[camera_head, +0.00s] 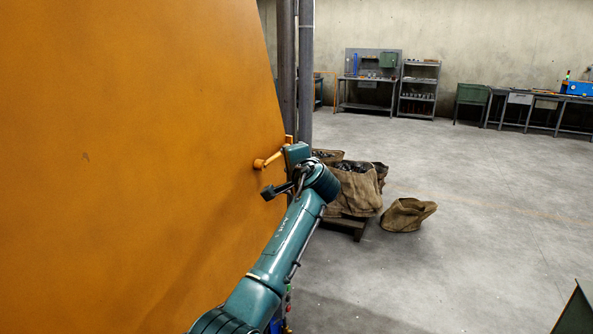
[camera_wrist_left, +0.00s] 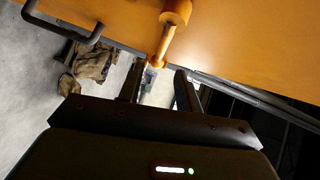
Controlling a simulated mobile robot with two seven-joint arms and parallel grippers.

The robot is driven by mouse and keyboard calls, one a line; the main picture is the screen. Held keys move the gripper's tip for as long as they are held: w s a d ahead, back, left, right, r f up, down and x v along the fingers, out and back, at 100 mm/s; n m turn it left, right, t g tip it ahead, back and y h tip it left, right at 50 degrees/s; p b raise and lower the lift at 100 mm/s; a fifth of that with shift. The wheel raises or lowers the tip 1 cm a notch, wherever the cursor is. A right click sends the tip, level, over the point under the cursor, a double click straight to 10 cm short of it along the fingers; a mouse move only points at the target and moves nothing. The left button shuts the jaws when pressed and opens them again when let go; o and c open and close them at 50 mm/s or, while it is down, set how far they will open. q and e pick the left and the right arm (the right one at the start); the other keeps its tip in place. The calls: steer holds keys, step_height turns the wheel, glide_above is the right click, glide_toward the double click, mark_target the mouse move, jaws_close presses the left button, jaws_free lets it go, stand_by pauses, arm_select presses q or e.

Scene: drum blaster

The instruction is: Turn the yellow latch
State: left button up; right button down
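The yellow latch (camera_head: 267,161) is a short orange-yellow lever with a rounded knob, near the right edge of a large orange panel (camera_head: 130,150). In the left wrist view the latch (camera_wrist_left: 172,30) points down from the panel toward the gap between my fingers. My left gripper (camera_head: 283,176) is beside the latch at the panel edge. In the left wrist view its two fingers (camera_wrist_left: 160,85) stand apart, with the latch's end near their tips; I cannot tell whether they touch it. My right gripper is not in view.
Dark vertical posts (camera_head: 305,70) stand behind the panel edge. Brown sacks (camera_head: 357,188) rest on a pallet, with another sack (camera_head: 407,214) on the floor. A dark curved handle (camera_wrist_left: 75,32) shows in the left wrist view. Open concrete floor (camera_head: 480,220) lies to the right.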

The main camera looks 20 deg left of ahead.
arm_select(q)
steer(key=f+v, duration=0.1)
steer(key=v, duration=0.5)
steer(key=shift+r+b, duration=0.45)
steer(key=shift+r, duration=0.1)
steer(key=shift+s+d, duration=0.15)
steer(key=s+d+f+h, duration=0.2)
steer(key=s+f+h, duration=0.3)
steer(key=f, duration=1)
steer(key=s+d+f+h, duration=0.1)
steer(key=s+f+h, duration=0.2)
steer(key=s+f, duration=0.85)
steer(key=s+d+f+n+g+h, duration=0.1)
steer(key=s+d+f+n+h, duration=0.1)
steer(key=s+f, duration=0.4)
steer(key=s+d+f+n+g+h, duration=0.1)
steer(key=s+d+f+n+h, duration=0.2)
steer(key=s, duration=1.2)
step_height(320, 180, down, 4)
steer(key=shift+r+n, duration=0.15)
steer(key=shift+n, duration=0.25)
steer(key=shift+d, duration=0.15)
